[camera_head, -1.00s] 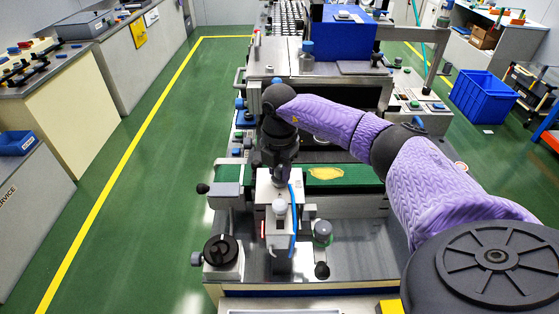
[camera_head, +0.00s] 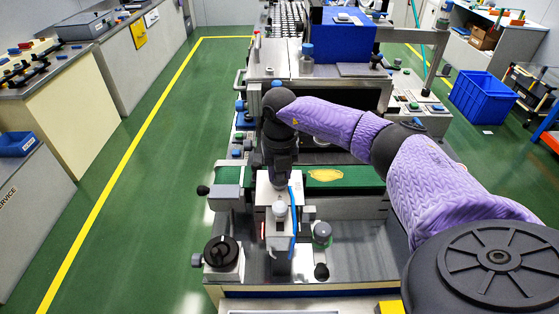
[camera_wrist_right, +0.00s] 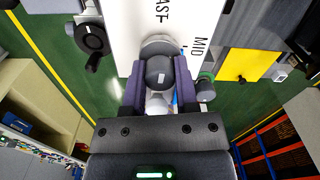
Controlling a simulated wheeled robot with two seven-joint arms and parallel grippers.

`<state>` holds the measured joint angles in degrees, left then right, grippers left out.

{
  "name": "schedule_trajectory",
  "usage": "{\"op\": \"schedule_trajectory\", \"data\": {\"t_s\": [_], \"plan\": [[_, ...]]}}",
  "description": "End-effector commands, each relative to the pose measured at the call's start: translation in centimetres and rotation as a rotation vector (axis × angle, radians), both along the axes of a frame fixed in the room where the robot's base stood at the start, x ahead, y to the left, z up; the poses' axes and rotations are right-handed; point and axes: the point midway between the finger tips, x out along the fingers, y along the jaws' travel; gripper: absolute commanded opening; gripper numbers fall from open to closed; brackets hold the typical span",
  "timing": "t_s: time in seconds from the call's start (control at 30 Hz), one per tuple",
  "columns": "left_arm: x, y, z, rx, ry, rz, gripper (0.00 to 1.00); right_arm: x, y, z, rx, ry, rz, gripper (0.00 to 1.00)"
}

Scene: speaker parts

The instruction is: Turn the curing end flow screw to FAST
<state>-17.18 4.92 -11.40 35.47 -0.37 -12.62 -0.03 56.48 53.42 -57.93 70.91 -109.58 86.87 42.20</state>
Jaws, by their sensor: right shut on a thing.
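The flow screw shows in the right wrist view as a dark grey round knob (camera_wrist_right: 160,72) with a small pale mark on its face. My right gripper (camera_wrist_right: 161,82) is shut on the knob, one finger on each side of it. Behind the knob is a white plate (camera_wrist_right: 128,28) with the printed letters "AST-" and "MID"; the rest of the lettering is cut off or covered. In the head view my right gripper (camera_head: 281,178) points down at the white unit on the machine, and its wrist hides the knob. My left gripper is out of view.
A black hand knob (camera_head: 222,251) stands at the machine's front left corner. A green belt (camera_head: 345,177) with a yellow patch crosses behind the unit. A grey-green capped post (camera_head: 322,233) stands right of it. The green floor at the left is open.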

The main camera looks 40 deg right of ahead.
Motion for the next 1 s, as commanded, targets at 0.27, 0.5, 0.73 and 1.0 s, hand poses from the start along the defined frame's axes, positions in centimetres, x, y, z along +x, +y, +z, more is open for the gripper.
{"op": "schedule_trajectory", "data": {"t_s": [0.27,0.5,0.73,1.0], "plan": [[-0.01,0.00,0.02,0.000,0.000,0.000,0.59,0.10,-0.05,0.16,-0.001,-0.005,0.069,0.00],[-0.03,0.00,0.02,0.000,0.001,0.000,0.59,0.10,-0.05,0.17,-0.001,-0.005,0.082,0.00],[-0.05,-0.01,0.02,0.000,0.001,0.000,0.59,0.11,-0.05,0.18,-0.001,-0.005,0.081,0.00],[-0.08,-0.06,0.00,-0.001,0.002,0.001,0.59,0.05,-0.03,0.10,-0.001,-0.003,0.081,0.72]]}}
